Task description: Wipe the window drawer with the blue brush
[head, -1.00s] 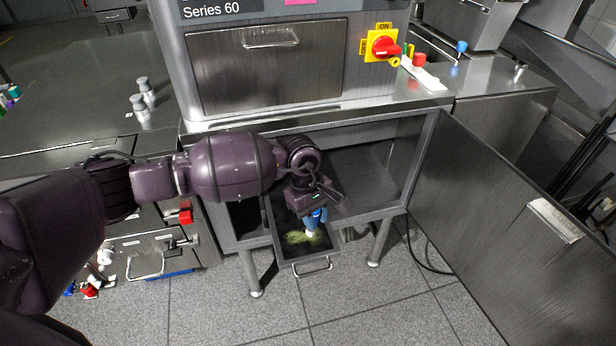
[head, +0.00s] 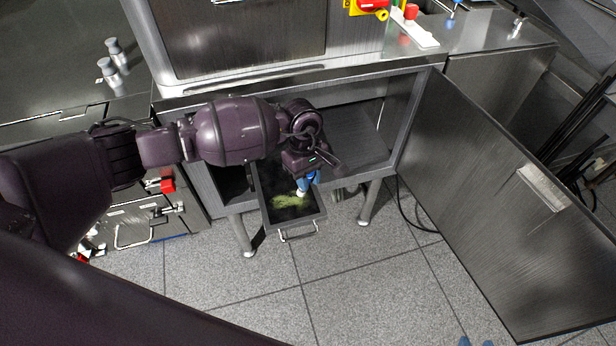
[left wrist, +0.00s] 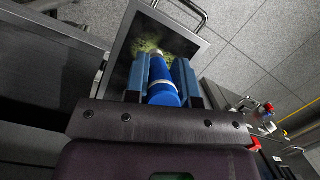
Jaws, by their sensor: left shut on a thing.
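The open drawer (head: 268,209) sticks out below the machine's cabinet, with a yellow-green smear (head: 288,201) on its dark floor. My left gripper (head: 308,178) is over the drawer and shut on the blue brush (head: 301,190), whose pale end points down at the smear. In the left wrist view, the blue brush (left wrist: 162,85) sits between the two fingers (left wrist: 160,82), with the smear (left wrist: 148,46) and the drawer (left wrist: 122,45) beyond it. I cannot tell whether the brush tip touches the drawer floor. My right gripper is not seen.
A large open cabinet door (head: 490,190) stands at the right. The drawer's handle (head: 298,234) faces the grey tiled floor (head: 350,290), which is clear in front. Two metal shakers (head: 113,58) stand on the left counter. A red switch (head: 369,6) is on the machine.

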